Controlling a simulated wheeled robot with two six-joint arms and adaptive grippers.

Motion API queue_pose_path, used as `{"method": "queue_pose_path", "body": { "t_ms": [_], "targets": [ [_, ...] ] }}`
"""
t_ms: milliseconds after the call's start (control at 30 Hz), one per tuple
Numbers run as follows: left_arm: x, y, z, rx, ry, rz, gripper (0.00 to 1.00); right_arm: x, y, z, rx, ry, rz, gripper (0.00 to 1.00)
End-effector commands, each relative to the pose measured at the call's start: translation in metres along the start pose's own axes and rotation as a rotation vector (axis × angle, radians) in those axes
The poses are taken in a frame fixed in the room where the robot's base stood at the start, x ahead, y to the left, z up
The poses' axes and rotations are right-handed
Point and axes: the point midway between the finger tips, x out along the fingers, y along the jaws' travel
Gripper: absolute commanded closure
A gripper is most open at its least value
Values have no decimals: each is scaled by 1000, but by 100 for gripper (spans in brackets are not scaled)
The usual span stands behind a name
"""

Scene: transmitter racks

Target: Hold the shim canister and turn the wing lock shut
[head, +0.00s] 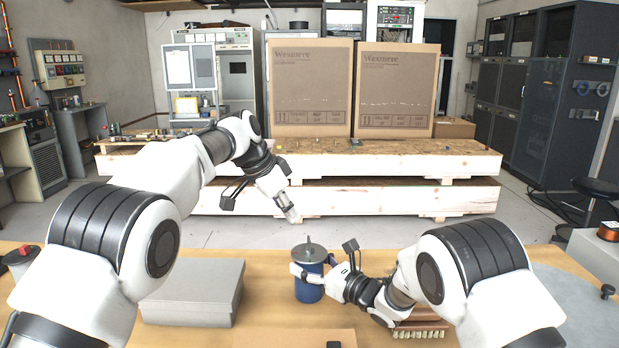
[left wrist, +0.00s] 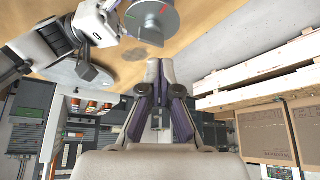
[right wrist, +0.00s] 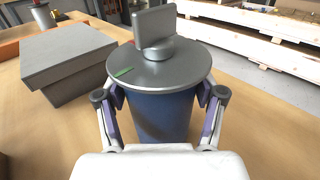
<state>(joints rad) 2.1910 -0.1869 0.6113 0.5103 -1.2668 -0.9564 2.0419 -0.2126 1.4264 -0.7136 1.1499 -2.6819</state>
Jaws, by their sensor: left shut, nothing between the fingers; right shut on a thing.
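The shim canister (head: 309,285) is a blue can with a grey metal lid, standing upright on the wooden table in the head view. The wing lock (right wrist: 155,28) is a flat grey upright tab on the lid, with a green mark on the lid near it in the right wrist view. The left wrist view shows the lid (left wrist: 145,22) with a green and a red mark. My right gripper (head: 312,273) is shut around the can's body. My left gripper (head: 294,218) is shut and empty, above the canister and apart from it; its closed fingertips (left wrist: 159,64) show in its wrist view.
A grey box (head: 192,290) sits left of the canister. A brush (head: 420,329) lies under my right arm. A copper spool (head: 608,230) is at the far right. Large cartons (head: 311,90) stand on pallets beyond the table. Table space behind the canister is clear.

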Motion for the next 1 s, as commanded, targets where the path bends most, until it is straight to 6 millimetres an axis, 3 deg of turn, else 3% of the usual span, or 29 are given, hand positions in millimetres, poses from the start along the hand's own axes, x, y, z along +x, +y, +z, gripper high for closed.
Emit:
{"method": "queue_pose_path", "body": {
  "t_ms": [367,800,1000],
  "targets": [
    [-8,28,-1,-1,-1,1,100,0,0,0,0,0,0,85],
    [42,28,26,-1,-1,1,100,0,0,0,0,0,0,85],
    [52,27,32,1,0,0,100,0,0,0,0,0,0,85]
  ]
}}
